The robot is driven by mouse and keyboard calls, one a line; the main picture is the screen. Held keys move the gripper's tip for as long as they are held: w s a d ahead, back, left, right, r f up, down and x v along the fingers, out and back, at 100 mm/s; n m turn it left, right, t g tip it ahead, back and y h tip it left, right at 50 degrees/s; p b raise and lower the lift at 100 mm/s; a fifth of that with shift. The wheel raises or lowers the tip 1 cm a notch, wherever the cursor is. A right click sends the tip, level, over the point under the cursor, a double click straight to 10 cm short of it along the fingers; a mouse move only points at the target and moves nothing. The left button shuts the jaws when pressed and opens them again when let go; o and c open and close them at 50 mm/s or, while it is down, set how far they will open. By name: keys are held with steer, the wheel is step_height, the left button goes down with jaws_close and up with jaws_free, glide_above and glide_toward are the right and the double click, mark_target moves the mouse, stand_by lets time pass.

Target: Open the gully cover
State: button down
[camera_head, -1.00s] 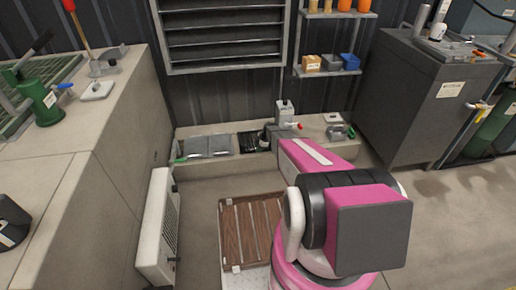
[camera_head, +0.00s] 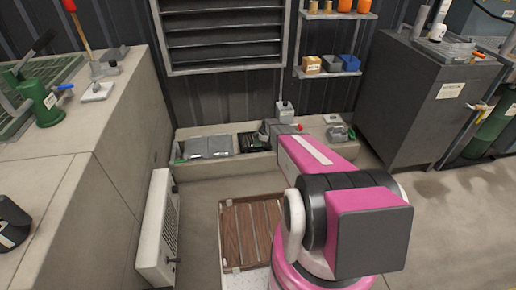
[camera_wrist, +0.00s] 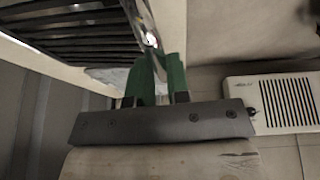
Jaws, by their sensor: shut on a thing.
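The gully cover (camera_head: 254,141) is a small dark slatted grate in the pale raised ledge below the louvre, seen in the head view. In the wrist view the cover (camera_wrist: 70,38) fills the upper left, with dark slats and a shiny metal edge. My gripper (camera_wrist: 158,62) has green fingers closed on that metal edge at the top centre. In the head view my gripper is small and partly hidden by my pink arm, at the right side of the grate. I cannot tell exactly how far the cover is tilted.
Grey flat plates (camera_head: 207,147) lie left of the grate on the ledge (camera_head: 225,169). A white vented panel (camera_head: 158,228) stands at left and a wooden slatted board (camera_head: 250,232) lies on the floor. A grey cabinet (camera_head: 432,95) stands at right. Floor beyond my arm is clear.

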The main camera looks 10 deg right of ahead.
steer(key=w+r+g, duration=0.3)
steer(key=w+r, duration=0.6)
steer(key=r, duration=0.2)
steer(key=w+r, duration=0.4)
steer(key=w, duration=1.1)
steer(key=shift+r+m, duration=0.2)
steer(key=shift+m, duration=0.1)
steer(key=c, duration=1.1)
jaws_free()
steer(key=shift+f, duration=0.1)
steer(key=shift+r, duration=0.2)
steer(key=shift+s, duration=0.1)
